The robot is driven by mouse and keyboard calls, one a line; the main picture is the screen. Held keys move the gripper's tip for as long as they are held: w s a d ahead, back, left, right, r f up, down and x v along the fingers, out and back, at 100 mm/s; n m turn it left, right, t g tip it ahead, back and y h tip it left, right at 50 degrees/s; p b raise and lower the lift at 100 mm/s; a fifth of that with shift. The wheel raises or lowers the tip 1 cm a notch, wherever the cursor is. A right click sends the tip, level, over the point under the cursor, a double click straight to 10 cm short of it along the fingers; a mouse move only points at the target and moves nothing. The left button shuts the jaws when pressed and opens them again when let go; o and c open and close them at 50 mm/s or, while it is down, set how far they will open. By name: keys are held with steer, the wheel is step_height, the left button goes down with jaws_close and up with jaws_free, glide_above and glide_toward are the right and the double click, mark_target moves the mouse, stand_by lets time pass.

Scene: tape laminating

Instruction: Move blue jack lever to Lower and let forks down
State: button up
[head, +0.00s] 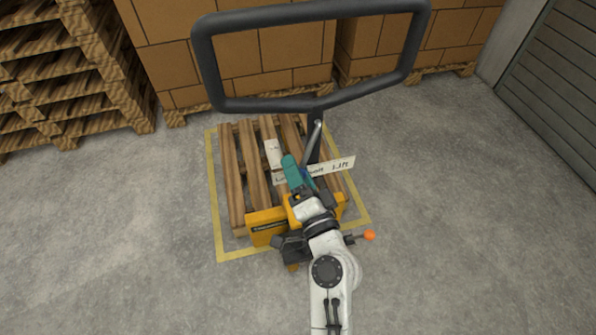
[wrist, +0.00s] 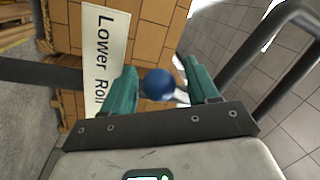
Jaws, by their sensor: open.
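The blue jack lever's round knob (wrist: 158,84) shows in the wrist view between the two teal fingers of my gripper (wrist: 161,70). The fingers stand apart, with a visible gap between the knob and the right finger. A short pale stem shows beside the knob. In the head view, my gripper (head: 299,172) is over the jack's yellow body (head: 268,228), and only a bit of blue shows beside the teal finger. A white label (wrist: 103,55) reading "Lower" and a partly cut-off second word is left of the knob. The forks are hard to make out at the pallet.
The jack's black loop handle (head: 270,104) rises beyond my gripper. A wooden pallet (head: 235,180) lies inside a yellow floor outline (head: 213,190). Stacked boxes (head: 165,65) and pallets (head: 60,70) stand behind. An orange knob (head: 369,235) sticks out at right. Floor on both sides is clear.

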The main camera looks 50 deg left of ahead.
steer(key=b+v, duration=0.2)
steer(key=v, duration=0.9)
stand_by(0.3)
steer(key=d+f+h+p, duration=0.1)
steer(key=d+f+h, duration=0.3)
steer(key=d, duration=0.5)
steer(key=d+f+n+g+h+p, duration=0.1)
steer(key=d+f+h, duration=0.2)
steer(key=d, duration=0.6)
steer(key=d+f+h+p, duration=0.1)
steer(key=d+f+h, duration=0.3)
steer(key=d, duration=0.5)
steer(key=s+d+m+g+h+p, duration=0.1)
steer(key=s+d+h, duration=0.3)
steer(key=d, duration=0.6)
steer(key=s+d+m+g+h, duration=0.2)
steer(key=s+d+h, duration=0.2)
steer(key=s+d, duration=0.4)
steer(key=d, duration=0.3)
steer(key=shift+s+d+r+g+p, duration=0.2)
steer(key=shift+s+d+g+p, duration=0.1)
steer(key=shift+g+p, duration=0.1)
